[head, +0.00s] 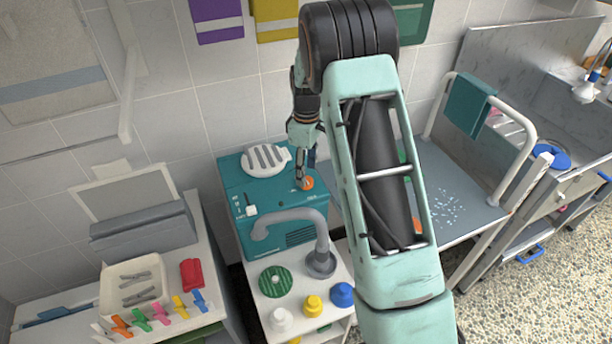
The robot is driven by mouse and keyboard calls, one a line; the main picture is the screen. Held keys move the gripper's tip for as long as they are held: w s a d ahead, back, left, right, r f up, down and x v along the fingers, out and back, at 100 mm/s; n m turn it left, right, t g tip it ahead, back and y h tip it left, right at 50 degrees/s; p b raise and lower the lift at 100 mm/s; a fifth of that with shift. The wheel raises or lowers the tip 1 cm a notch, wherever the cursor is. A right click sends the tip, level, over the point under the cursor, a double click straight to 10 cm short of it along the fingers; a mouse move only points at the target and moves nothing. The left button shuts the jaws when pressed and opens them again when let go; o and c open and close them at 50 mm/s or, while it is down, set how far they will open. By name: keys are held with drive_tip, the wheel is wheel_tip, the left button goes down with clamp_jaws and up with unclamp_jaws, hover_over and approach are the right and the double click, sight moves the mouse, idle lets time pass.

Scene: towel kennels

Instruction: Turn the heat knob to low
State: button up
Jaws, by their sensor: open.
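The heat knob (307,183) is a small orange dial on the top of a teal box-shaped unit (235,185). Small markings lie near the knob, but they are too small to read. My gripper (302,180) points down at the knob from above and is open. Its dark fingers overlap the knob's left side, and I cannot tell whether they touch it. Part of the knob is hidden behind the fingers.
A round white vented cap (265,158) and a small white switch (250,210) are on the unit. A grey bent nozzle (320,262) stands in front, near a green disc (275,281). A grooming table (460,205) with a white rail is at right.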

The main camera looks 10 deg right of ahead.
drive_tip(key=shift+f, duration=1.75)
drive_tip(key=c, duration=1.2)
drive_tip(key=shift+o, duration=0.2)
